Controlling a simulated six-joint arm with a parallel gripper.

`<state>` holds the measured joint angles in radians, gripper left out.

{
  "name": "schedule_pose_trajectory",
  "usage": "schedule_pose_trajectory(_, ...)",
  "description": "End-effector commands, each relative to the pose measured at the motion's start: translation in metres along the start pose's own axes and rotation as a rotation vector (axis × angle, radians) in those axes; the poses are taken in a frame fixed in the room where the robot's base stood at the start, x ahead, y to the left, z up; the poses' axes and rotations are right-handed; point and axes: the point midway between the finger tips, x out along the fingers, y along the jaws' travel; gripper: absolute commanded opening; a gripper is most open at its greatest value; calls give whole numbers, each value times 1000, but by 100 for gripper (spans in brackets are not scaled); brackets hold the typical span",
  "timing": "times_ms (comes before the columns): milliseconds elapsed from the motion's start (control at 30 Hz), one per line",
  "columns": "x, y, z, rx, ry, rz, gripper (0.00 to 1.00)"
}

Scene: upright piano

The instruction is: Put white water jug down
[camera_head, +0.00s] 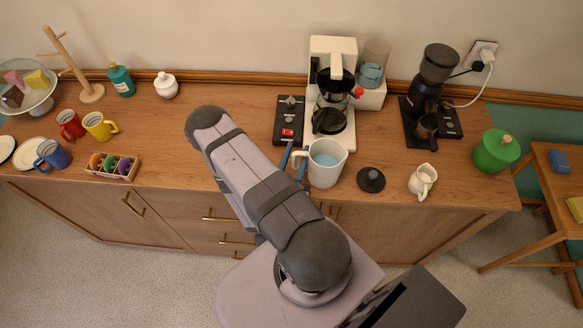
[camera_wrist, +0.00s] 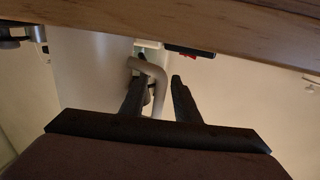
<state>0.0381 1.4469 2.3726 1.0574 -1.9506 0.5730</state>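The white water jug (camera_head: 325,162), with pale blue water inside, is upright at the wooden counter's front edge, just in front of the coffee maker. Its base appears to be at counter level; whether it bears fully on the wood is hard to tell. Its handle is on the left side. My gripper (camera_head: 293,160) is at that handle, left of the jug. In the wrist view the jug's pale wall (camera_wrist: 90,75) fills the left. My gripper's two dark fingers (camera_wrist: 158,82) stand apart with the curved handle between them, nearer the left finger and with a gap to the right one.
The coffee maker (camera_head: 333,95) stands behind the jug, and a black box with a red switch (camera_head: 289,120) is behind left. A dark round lid (camera_head: 371,180) and a small cream pitcher (camera_head: 423,180) are to the right.

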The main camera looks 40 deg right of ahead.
Motion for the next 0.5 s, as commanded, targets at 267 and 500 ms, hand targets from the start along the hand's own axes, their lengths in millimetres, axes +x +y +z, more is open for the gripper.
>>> schedule_pose_trajectory(267, -26, -2, 0, -3, -1, -8, 29)
schedule_pose_trajectory(500, -46, -1, 0, -1, 2, -7, 29)
